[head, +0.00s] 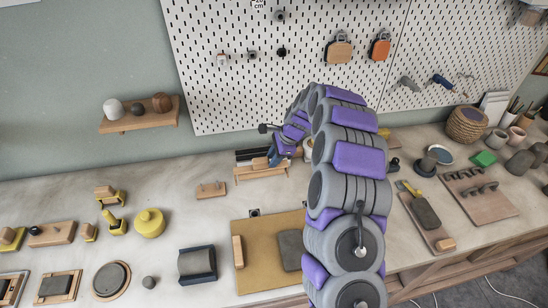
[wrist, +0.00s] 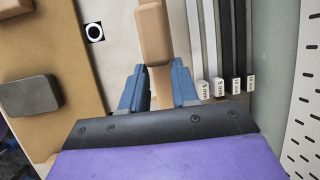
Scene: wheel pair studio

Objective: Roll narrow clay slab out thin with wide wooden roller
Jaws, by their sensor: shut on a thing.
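A grey clay slab (head: 289,250) lies on a tan board (head: 262,270) at the front middle in the head view. The slab (wrist: 28,95) shows at the left in the wrist view, on the board (wrist: 62,60). My gripper (wrist: 158,86) has its blue fingers shut on a pale wooden piece that looks like the wooden roller (wrist: 155,35). In the head view my gripper (head: 279,156) is at the back of the bench, by a wooden rack (head: 262,172). The held part is mostly hidden there by my arm. The slab is well apart from my gripper.
Strips labelled 5 mm (wrist: 217,50) and darker strips lie right beside my gripper. A wooden block (head: 238,251) sits on the board's left edge. Several tools and boards stand to either side. A pegboard (head: 240,85) rises behind. Bare bench (head: 185,215) lies left of the board.

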